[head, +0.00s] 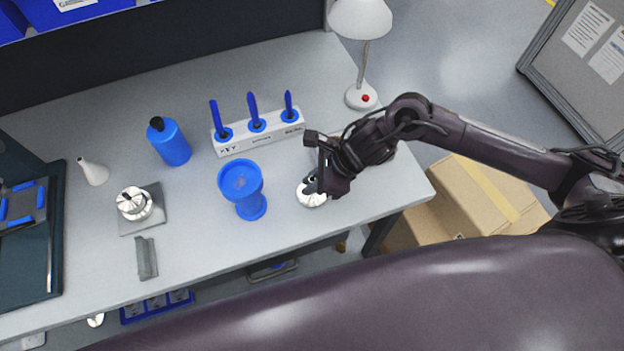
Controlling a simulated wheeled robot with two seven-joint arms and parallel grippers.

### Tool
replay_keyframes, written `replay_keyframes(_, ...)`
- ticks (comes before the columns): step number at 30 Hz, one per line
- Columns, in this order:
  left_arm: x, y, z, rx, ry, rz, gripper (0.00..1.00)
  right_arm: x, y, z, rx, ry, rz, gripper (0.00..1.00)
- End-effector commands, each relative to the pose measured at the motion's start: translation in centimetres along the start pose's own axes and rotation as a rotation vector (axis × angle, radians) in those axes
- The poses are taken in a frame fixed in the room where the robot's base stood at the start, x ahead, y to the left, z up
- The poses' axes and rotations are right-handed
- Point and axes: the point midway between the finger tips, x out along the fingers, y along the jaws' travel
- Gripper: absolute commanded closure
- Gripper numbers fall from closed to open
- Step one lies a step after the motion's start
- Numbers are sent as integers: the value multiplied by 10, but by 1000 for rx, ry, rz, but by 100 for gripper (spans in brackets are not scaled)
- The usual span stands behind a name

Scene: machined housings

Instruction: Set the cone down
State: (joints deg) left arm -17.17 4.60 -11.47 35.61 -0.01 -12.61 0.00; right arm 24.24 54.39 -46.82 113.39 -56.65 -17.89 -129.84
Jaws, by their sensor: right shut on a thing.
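My right gripper (315,186) points down over the right part of the grey table and is shut on the cone (312,198), a pale silvery, rounded piece. The fingers and wrist hide its upper part. The cone is at or just above the table top near the front edge; I cannot tell whether it touches. A similar silvery finned piece (134,203) sits on a square grey plate (156,223) at the left. My left gripper is not in view.
A blue goblet-shaped stand (242,190) stands close left of the cone. Behind are a white rack (259,137) with blue tools, a blue bottle (169,142) and a white lamp (361,94). A white tapered piece (93,172) and grey bracket (147,258) are left.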

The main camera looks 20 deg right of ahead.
Motion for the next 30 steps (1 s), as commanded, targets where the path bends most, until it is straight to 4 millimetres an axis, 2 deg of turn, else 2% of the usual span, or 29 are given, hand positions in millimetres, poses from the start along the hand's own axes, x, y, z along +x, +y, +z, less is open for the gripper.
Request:
replay_keyframes(4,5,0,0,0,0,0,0,3,0,-2,0,-1,0,100)
replay_keyframes(5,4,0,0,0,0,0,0,2,0,-1,0,0,0,82)
replay_keyframes(9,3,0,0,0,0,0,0,2,0,-1,0,0,1,64)
replay_keyframes(20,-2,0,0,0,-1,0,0,-2,0,2,0,0,1,64)
replay_keyframes(21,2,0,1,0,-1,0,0,-4,-1,0,-1,0,-2,64)
replay_keyframes(26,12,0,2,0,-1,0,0,-31,-2,-2,-5,2,-5,64)
replay_keyframes(30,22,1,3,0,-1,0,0,-63,-2,-2,-5,2,-6,64)
